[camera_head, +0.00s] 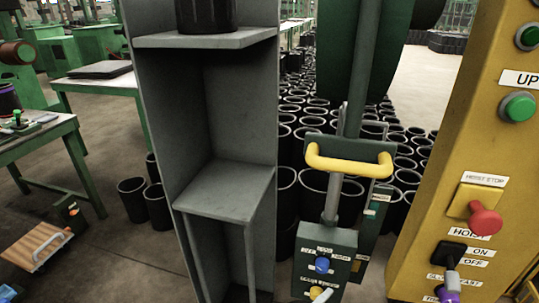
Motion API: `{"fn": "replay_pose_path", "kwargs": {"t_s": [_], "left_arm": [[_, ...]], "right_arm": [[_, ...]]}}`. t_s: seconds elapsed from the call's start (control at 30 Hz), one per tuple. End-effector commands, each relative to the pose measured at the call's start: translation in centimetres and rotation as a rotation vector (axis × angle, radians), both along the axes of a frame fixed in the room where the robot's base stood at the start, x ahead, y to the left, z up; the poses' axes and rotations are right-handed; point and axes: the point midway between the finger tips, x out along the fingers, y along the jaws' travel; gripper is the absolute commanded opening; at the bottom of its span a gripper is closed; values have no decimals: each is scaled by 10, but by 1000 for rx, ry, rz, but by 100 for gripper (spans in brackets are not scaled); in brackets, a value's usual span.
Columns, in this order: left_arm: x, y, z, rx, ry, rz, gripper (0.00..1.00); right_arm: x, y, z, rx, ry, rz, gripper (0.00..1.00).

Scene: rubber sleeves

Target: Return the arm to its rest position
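Neither of my grippers nor any part of my arms shows in the head view. A black rubber sleeve (206,14) stands upright on the upper shelf (205,39) of a grey metal stand; its top is cut off by the frame. The lower shelf (226,192) of the stand is empty. A yellow handle (349,163) on a grey-green post is right of the stand, above a dark green control box (324,264) with a blue knob and a yellow one.
A yellow control panel (455,150) with green buttons, a red stop knob (485,220) and switches fills the right side. Many black sleeves (345,198) crowd the floor behind the post. Green worktables (40,138) stand at left. Some floor between tables and stand is clear.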

Motion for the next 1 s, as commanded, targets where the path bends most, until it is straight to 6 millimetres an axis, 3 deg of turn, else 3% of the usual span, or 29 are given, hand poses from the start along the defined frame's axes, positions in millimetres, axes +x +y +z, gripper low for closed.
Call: {"fn": "replay_pose_path", "kwargs": {"t_s": [0.03, 0.1, 0.2, 0.33, 0.6, 0.87, 1.0], "left_arm": [[0, 0, 0, 0, 0, 0, 80], [0, 0, 0, 0, 0, 0, 80], [0, 0, 0, 0, 0, 0, 80], [0, 0, 0, 0, 0, 0, 80], [0, 0, 0, 0, 0, 0, 80], [0, 0, 0, 0, 0, 0, 80], [-5, 0, 42, 0, -13, 0, 80]], "right_arm": [[-10, -22, -1, 70, 51, -39, 80], [-25, -42, -7, 185, 117, -85, 80], [-52, -62, -13, 353, 192, -150, 80], [-93, -75, -19, 587, 257, -230, 80], [-159, -64, -19, 1013, 272, -355, 80], [-193, -44, -11, 1304, 213, -426, 80], [-197, -42, 32, 1312, 203, -415, 80]]}}
